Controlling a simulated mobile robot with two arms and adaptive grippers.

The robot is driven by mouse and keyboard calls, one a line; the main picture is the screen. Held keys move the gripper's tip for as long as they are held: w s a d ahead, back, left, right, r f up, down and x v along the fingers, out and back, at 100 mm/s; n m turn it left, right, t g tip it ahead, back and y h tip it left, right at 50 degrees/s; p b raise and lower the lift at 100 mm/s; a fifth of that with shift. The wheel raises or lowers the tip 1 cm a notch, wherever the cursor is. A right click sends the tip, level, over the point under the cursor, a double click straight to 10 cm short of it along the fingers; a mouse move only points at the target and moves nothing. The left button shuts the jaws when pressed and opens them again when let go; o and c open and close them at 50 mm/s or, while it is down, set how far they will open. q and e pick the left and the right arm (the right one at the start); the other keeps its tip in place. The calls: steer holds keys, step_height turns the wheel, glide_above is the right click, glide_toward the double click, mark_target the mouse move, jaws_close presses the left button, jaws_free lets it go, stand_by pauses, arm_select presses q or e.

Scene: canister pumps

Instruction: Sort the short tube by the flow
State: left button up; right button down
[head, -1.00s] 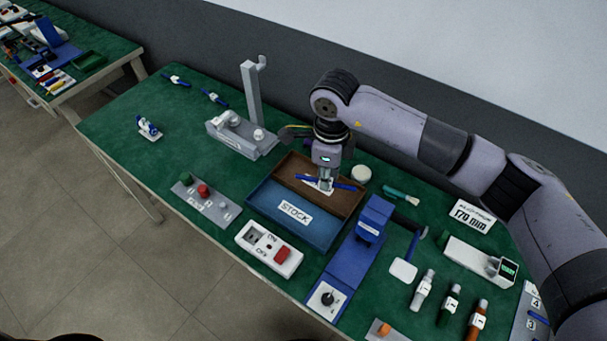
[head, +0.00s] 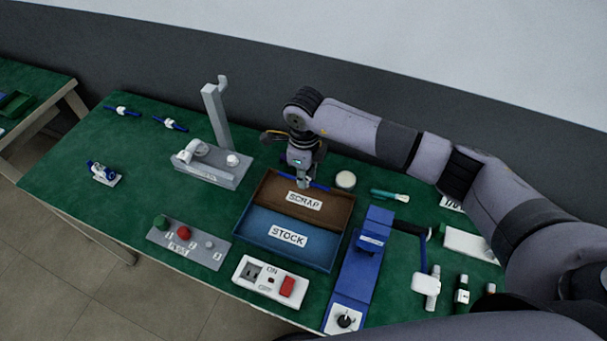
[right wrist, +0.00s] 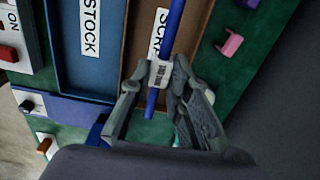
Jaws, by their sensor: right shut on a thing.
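My right gripper (head: 304,184) is shut on a blue tube (head: 319,187) with a white label. It holds the tube at the back edge of the brown SCRAP compartment (head: 331,211); I cannot tell how high above it. In the right wrist view the fingers (right wrist: 158,84) grip the label band, and the blue tube (right wrist: 174,22) sticks out on both sides. The blue STOCK compartment (head: 262,246) is in front of SCRAP, and both look empty. My left gripper is not in view.
A grey stand with a tall post (head: 216,118) is left of the trays. Two blue tubes with white fittings (head: 170,124) lie at the back left. A round white lid (head: 346,180) is behind SCRAP.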

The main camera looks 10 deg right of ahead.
steer(key=shift+f+b, duration=0.5)
steer(key=shift+f, duration=0.05)
steer(key=shift+f+b, duration=0.75)
steer(key=shift+f, duration=0.05)
step_height(320, 180, down, 6)
steer(key=b, duration=0.5)
steer(key=shift+r, duration=0.1)
steer(key=c, duration=1.4)
jaws_free()
